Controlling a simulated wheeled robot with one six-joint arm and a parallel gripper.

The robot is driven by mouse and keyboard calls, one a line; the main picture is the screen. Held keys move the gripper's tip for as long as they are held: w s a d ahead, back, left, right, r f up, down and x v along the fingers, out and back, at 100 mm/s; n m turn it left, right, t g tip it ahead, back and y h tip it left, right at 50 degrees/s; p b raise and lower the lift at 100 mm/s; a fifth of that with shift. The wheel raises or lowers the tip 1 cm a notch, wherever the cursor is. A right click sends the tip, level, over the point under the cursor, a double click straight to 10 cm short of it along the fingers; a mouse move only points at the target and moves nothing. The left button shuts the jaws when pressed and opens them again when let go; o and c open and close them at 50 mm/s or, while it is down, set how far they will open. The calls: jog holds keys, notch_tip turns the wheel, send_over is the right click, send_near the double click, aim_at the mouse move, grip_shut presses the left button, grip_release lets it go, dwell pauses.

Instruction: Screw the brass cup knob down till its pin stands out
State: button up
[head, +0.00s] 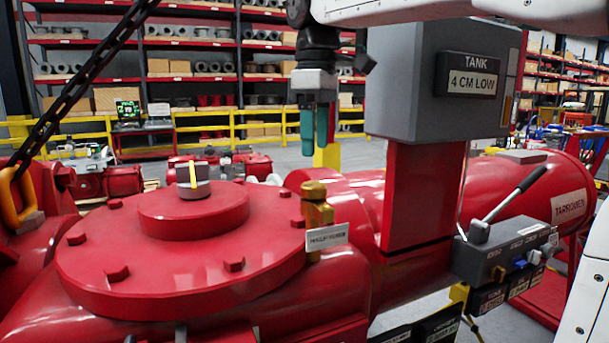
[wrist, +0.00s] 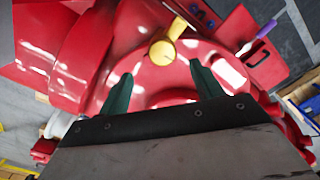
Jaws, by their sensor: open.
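The brass cup knob (head: 316,192) stands upright at the right edge of the big red round cover, on a brass body with a small white tag (head: 327,236) beside it. In the wrist view the brass piece (wrist: 163,52) shows just beyond the fingertips, with a narrower brass part rising from it. I cannot make out a pin. My gripper (head: 315,143) points down above the knob with clear air between them. Its two green fingers are apart and empty, and they also show in the wrist view (wrist: 162,74).
The red cover (head: 180,265) has raised bolts and a grey-yellow indicator (head: 193,181) on top. A lever (head: 510,200) sits on a control block. A chain hangs at left.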

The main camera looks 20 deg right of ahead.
aim_at(311, 184)
jog(key=f, duration=0.7)
jog(key=shift+w+a+f, duration=0.15)
jog(key=shift+a+f, duration=0.15)
jog(key=shift+a, duration=0.1)
jog(key=shift+c, duration=0.3)
jog(key=c, duration=0.9)
